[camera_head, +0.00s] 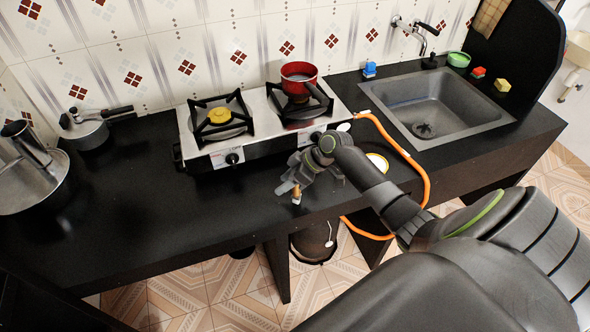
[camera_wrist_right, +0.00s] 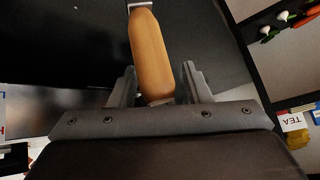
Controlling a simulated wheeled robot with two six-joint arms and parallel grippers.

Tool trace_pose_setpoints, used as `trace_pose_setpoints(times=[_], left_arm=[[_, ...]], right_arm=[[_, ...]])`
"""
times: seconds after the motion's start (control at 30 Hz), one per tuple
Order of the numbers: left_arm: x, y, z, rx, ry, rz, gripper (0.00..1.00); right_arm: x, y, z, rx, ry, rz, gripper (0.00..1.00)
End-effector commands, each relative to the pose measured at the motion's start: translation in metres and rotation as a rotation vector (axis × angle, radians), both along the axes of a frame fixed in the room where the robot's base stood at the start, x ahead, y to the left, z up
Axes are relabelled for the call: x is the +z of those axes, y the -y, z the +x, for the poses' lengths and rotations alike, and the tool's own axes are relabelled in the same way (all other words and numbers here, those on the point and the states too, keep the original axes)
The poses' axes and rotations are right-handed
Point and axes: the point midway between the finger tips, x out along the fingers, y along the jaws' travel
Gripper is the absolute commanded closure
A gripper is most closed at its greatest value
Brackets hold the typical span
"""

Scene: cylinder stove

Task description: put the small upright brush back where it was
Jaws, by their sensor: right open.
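The small brush shows in the head view (camera_head: 297,196) near the front edge of the black counter. In the right wrist view its orange-brown wooden handle (camera_wrist_right: 151,60) fills the middle, with a pale metal collar at the far end. My right gripper (camera_head: 297,182) is just over the counter at the brush. In the wrist view its two fingers (camera_wrist_right: 158,88) stand apart, one on each side of the handle's near end, with gaps visible. The bristles are hardly visible. My left gripper is out of view.
A two-burner stove (camera_head: 234,153) with a red pot (camera_head: 298,76) stands behind the gripper. The sink (camera_head: 437,104) is to the right, and an orange hose (camera_head: 427,182) loops over the counter edge. Metal pots stand at left; the counter's left middle is clear.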

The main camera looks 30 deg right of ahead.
Motion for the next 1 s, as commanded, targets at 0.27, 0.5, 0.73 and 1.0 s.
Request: trace_pose_setpoints(times=[0.27, 0.5, 0.73, 1.0], left_arm=[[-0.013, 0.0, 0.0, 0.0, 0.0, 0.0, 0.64], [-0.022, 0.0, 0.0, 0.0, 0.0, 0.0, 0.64], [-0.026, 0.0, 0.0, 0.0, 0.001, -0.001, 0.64], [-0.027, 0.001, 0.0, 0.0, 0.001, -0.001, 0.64]], right_arm=[[0.031, 0.026, -0.017, 0.002, 0.001, -0.008, 0.56], [0.064, 0.048, -0.033, 0.001, 0.001, -0.007, 0.56], [0.083, 0.06, -0.042, 0.0, 0.0, -0.003, 0.56], [0.089, 0.062, -0.044, 0.0, 0.0, 0.0, 0.56]])
